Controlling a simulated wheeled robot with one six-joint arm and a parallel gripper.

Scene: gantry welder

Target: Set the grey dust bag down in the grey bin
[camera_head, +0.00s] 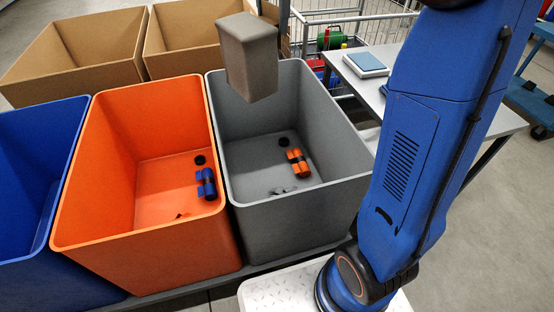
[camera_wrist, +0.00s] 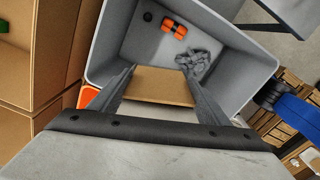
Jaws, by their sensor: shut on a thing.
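The dust bag (camera_head: 249,62) is a brownish-grey block in the head view, held in the air over the back of the grey bin (camera_head: 302,196). In the wrist view my gripper (camera_wrist: 160,72) has a finger on each side of the bag (camera_wrist: 160,88), which looks tan there, and is shut on it. The grey bin (camera_wrist: 238,62) opens below the bag. The bag is clear of the bin floor, and its underside is hidden in the wrist view. My gripper is not clearly seen in the head view.
In the grey bin lie an orange-and-black roll (camera_head: 298,163), a black disc (camera_head: 284,142) and a crumpled grey piece (camera_wrist: 192,62). An orange bin (camera_head: 150,248) and a blue bin (camera_head: 60,285) stand to the left. Cardboard boxes (camera_head: 92,72) are behind; a table (camera_head: 405,98) is right.

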